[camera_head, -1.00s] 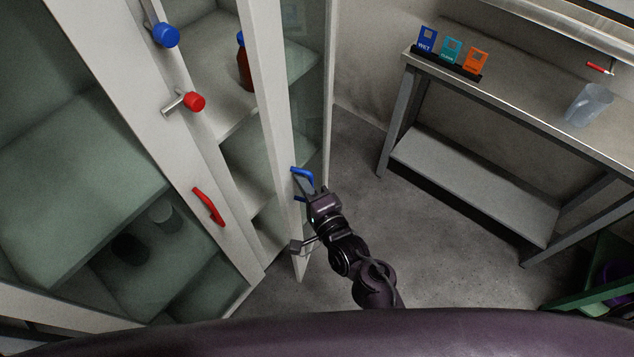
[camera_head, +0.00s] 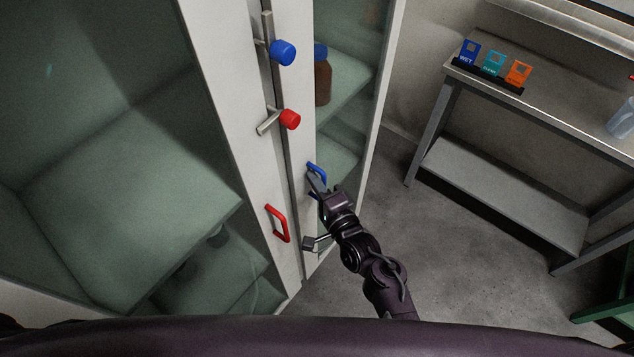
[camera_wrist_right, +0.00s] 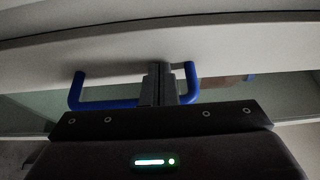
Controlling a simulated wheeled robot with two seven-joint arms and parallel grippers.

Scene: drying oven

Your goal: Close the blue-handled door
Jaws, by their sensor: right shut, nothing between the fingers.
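The blue-handled door (camera_head: 382,100) is a glass door in a white frame on the right side of the cabinet. It stands nearly flush with the cabinet front, with a narrow dark gap along its left edge. Its blue handle (camera_head: 318,173) is partly hidden behind my right gripper (camera_head: 317,183). In the right wrist view the blue handle (camera_wrist_right: 112,103) spans both sides of the gripper fingers (camera_wrist_right: 161,84). The fingers are together, inside the handle's loop and close to the door frame. They hold nothing. My left gripper is out of view.
Left of the gap is the red-handled door with its red handle (camera_head: 277,223). A blue knob (camera_head: 282,53) and a red knob (camera_head: 290,119) stick out near the gap. A brown bottle (camera_head: 322,82) stands inside. A metal table (camera_head: 540,110) stands right, with open floor between.

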